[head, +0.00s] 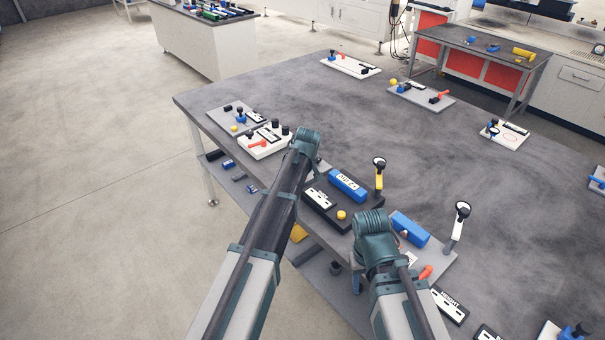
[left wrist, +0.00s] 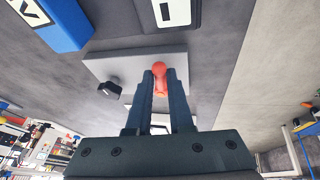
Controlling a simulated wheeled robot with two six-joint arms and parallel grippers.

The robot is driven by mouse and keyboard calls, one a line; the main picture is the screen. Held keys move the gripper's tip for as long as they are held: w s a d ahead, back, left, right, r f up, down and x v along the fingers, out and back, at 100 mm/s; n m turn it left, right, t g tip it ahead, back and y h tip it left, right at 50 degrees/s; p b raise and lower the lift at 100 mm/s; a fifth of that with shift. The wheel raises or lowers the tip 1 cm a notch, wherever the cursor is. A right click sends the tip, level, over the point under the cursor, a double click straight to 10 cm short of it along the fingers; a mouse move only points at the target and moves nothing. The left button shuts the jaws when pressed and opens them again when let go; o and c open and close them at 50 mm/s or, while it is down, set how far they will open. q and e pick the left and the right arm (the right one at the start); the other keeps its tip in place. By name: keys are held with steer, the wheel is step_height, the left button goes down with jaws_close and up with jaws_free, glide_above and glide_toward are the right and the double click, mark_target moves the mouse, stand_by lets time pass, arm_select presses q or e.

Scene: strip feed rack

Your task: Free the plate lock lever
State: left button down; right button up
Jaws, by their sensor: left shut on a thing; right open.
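The red lever (left wrist: 160,68) has a rounded end and stands at the edge of a light grey plate (left wrist: 125,62) in the left wrist view. My left gripper (left wrist: 160,80) is shut on this lever, with one dark finger on each side. A small black knob (left wrist: 108,88) sits on the plate to the left of the fingers. In the head view my left arm hides the left gripper and most of this plate. My right gripper (head: 358,278) is open and empty, pointing down by the table's near edge, and its fingers are only partly visible.
A blue labelled block (head: 347,185) lies by a black base (head: 325,207) with a yellow knob, close to my left wrist. A white plate (head: 262,152) with another red lever stands left. The table's middle is clear.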

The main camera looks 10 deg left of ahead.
arm_select(q)
steer(key=c, duration=0.8)
jaws_free()
steer(key=p+v, duration=1.2)
steer(key=v, duration=0.1)
steer(key=shift+s+r+p, duration=0.2)
steer(key=shift+r+p, duration=0.1)
steer(key=shift+r, duration=0.05)
